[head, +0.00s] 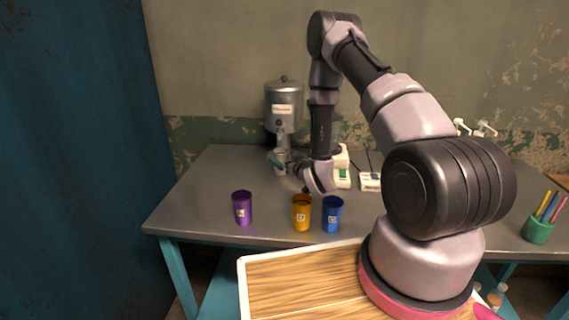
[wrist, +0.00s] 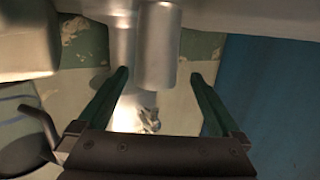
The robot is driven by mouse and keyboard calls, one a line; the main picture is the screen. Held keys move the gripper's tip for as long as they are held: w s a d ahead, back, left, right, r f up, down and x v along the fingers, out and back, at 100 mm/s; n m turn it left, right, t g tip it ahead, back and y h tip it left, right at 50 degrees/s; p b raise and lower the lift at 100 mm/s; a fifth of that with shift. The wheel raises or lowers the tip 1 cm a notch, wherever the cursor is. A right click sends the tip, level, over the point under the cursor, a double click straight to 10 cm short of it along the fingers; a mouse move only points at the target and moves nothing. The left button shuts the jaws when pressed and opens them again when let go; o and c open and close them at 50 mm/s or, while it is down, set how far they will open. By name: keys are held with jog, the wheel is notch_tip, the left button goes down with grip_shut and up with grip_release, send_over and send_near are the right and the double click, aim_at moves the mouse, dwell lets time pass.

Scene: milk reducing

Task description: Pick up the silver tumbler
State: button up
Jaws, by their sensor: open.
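The silver tumbler (head: 280,156) is small in the head view, under the tap of the metal dispenser, partly hidden by my gripper (head: 277,162). In the wrist view a plain silver cylinder, which looks like the tumbler (wrist: 159,48), shows just beyond and between the fingertips. My gripper (wrist: 160,76) has two green fingers spread wide apart, with nothing clamped between them. Whether either finger touches the tumbler I cannot tell.
The metal dispenser (head: 284,104) stands at the back of the grey table (head: 200,190). Purple (head: 242,209), orange (head: 301,214) and blue (head: 332,215) cups stand along the front. A green pen holder (head: 537,230) is at the right. The table's left side is clear.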

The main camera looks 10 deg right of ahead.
aim_at(278, 152)
jog(key=x, duration=0.7)
jog(key=shift+w+d+r, duration=0.1)
jog(key=shift+d+r, duration=0.2)
jog(key=shift+r, duration=0.05)
grip_shut()
